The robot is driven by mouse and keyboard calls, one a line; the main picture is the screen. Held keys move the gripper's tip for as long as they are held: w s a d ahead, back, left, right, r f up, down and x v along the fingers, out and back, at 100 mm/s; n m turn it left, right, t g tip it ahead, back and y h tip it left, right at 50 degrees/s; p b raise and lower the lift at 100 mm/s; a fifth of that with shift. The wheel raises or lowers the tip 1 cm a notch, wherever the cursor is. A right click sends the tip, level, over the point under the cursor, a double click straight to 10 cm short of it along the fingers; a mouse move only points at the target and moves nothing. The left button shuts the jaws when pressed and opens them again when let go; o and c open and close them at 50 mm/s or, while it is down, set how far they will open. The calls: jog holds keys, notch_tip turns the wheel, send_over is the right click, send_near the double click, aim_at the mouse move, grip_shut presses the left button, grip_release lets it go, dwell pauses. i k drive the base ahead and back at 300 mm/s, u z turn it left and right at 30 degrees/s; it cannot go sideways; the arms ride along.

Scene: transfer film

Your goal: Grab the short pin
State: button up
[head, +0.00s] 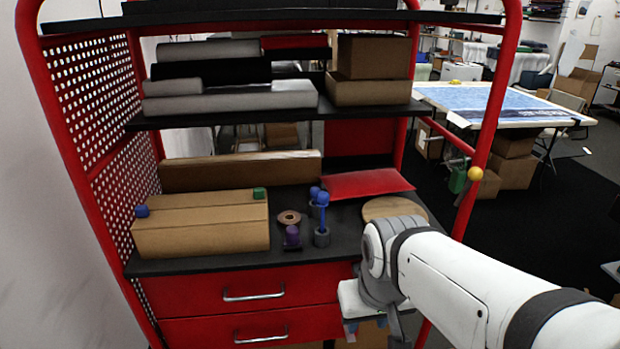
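Several small pins stand on the black shelf above the drawers. A short purple pin (292,236) stands at the front on a dark base. A taller blue pin (322,214) stands upright just right of it in a grey holder. Another blue-topped piece (314,194) is behind, partly hidden by the tall pin. My gripper (352,328) is at the bottom, right of and lower than the pins, in front of the red drawers and apart from the pins. Its fingertips are small and partly hidden, so I cannot tell its opening.
A copper-coloured ring (289,217) lies just behind the purple pin. A long cardboard box (200,236) fills the shelf's left, with a blue cube (142,211) and a green cube (259,193) on it. A red case (368,184) and round wooden disc (395,208) lie right.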

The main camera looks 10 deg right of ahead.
aim_at(314, 191)
jog(key=u, duration=0.05)
jog(key=i, duration=1)
jog(key=z, duration=0.05)
